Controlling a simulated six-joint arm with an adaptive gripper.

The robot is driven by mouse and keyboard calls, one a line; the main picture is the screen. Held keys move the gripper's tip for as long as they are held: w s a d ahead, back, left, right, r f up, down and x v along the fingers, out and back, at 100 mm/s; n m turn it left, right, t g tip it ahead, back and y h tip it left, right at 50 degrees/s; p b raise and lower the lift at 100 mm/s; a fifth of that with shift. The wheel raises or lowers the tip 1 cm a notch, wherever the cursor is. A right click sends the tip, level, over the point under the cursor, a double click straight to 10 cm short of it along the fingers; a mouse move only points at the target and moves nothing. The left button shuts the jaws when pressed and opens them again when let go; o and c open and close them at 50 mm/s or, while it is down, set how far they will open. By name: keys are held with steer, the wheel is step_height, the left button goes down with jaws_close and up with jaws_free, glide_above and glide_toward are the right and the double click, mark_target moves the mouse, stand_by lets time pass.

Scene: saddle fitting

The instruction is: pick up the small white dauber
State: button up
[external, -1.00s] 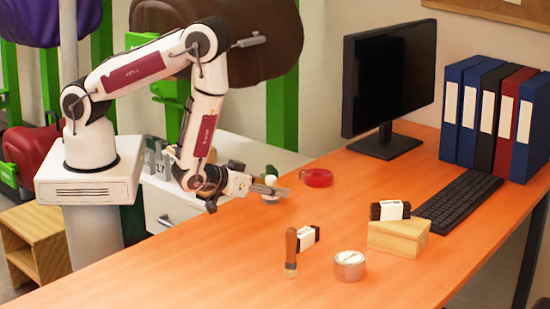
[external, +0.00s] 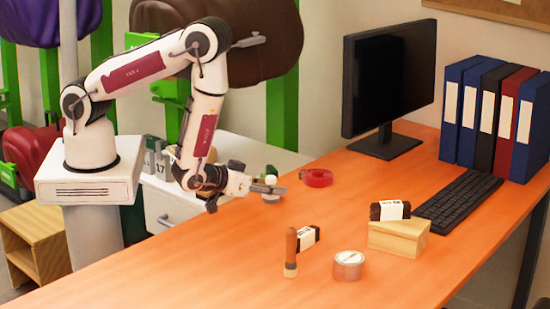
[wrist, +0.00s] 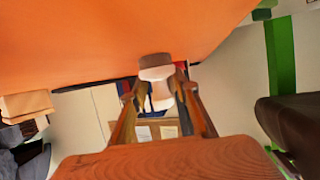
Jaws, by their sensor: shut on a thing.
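The small white dauber (external: 270,198) is at the table's far left part, partly hidden by my gripper (external: 269,187) in the external view. My gripper is shut on it, with the fingers reaching right, low over the table. In the wrist view the dauber (wrist: 160,96) shows its pale narrow body between the two fingers of my gripper (wrist: 159,93). Its wider end, white with a brownish face (wrist: 156,66), sticks out past the fingers towards the orange table. I cannot tell whether the dauber touches the table.
A red ring-shaped thing (external: 317,178) lies just right of my gripper. Nearer the front are a wooden-handled tool (external: 291,252), a dark brush (external: 307,237) and a round tin (external: 349,266). Another brush (external: 390,210) rests on a wooden block (external: 398,238). The monitor (external: 388,85) stands behind.

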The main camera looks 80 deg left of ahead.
mark_target(271, 177)
steer(key=shift+r, duration=0.1)
steer(key=shift+c, duration=0.6)
steer(key=shift+r, duration=0.1)
jaws_close()
steer(key=shift+r, duration=4.8)
